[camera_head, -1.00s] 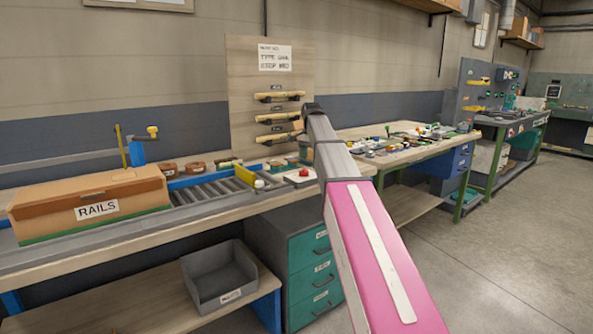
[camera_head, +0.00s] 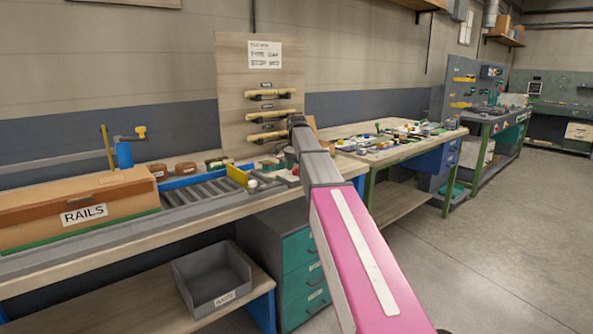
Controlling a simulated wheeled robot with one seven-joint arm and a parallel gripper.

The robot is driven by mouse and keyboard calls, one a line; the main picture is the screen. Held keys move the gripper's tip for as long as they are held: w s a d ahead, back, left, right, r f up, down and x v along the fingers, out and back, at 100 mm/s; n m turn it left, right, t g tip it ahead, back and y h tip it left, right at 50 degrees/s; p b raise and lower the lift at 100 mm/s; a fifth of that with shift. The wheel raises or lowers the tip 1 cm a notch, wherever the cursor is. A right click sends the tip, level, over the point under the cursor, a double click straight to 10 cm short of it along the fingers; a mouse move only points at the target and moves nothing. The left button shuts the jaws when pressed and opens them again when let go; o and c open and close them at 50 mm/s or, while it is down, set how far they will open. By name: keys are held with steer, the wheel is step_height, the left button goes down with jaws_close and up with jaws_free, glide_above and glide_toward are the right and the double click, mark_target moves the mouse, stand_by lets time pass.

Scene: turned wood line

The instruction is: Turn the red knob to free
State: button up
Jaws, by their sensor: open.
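The red knob (camera_head: 295,171) shows as a small red spot on a pale plate at the right end of the roller track, on the long workbench. My arm's grey link passes just right of it and partly covers that area. The knob's pointer and any "free" mark are too small to read. My arm reaches from the bottom of the view up to the bench. My gripper's fingers are hidden behind the arm, so their distance from the knob cannot be told.
A yellow stop (camera_head: 238,175) crosses the rollers (camera_head: 200,188) left of the knob. The floor at right (camera_head: 500,240) is clear.

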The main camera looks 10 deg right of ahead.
steer(key=shift+f, duration=0.5)
steer(key=c, duration=0.9)
